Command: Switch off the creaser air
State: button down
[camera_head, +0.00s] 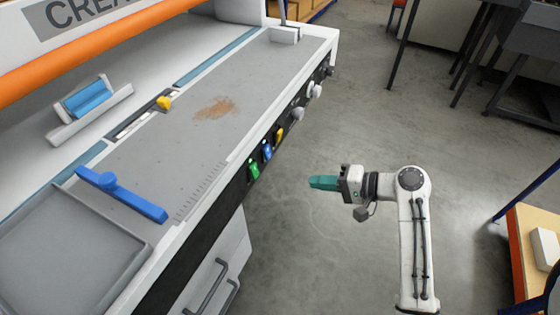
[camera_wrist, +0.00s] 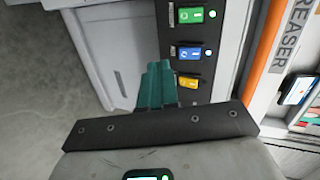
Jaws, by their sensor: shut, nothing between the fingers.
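The creaser's side panel (camera_head: 262,165) carries a row of coloured switches. The green switch (camera_head: 253,169) is nearest, then the blue switch (camera_head: 267,151), then the yellow switch (camera_head: 279,135). The wrist view also shows the green switch (camera_wrist: 190,15), the blue switch (camera_wrist: 189,53) and the yellow switch (camera_wrist: 188,82). Small pale lamps glow beside the green and blue ones. The labels are too small to read surely, so I cannot tell which switch is the air. My gripper (camera_head: 323,183) has teal fingers, shut and empty, pointing at the panel from a short distance, apart from it.
Grey-white knobs (camera_head: 315,90) sit farther along the panel. A blue bar (camera_head: 122,195) and a grey tray (camera_head: 65,250) are on the creaser's near end. Cabinet handles (camera_head: 210,288) stick out below. An orange-edged bench (camera_head: 520,255) stands at right. The floor between is clear.

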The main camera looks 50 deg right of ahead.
aim_at(269, 156)
jog(key=shift+m+t+h, duration=0.3)
jog(key=shift+m+t, duration=0.5)
jog(key=shift+t, duration=0.1)
jog(key=d+r, duration=0.2)
jog(key=d, duration=0.1)
jog(key=shift+s+d+r, duration=0.15)
jog(key=shift+d+r, duration=0.05)
jog(key=shift+r, duration=0.1)
jog(key=shift+a, duration=0.1)
jog(key=x, duration=1.4)
jog(key=b, duration=0.1)
jog(key=t+b, duration=0.1)
jog(key=shift+w+a+b, duration=0.15)
jog(key=shift+w+b, duration=0.15)
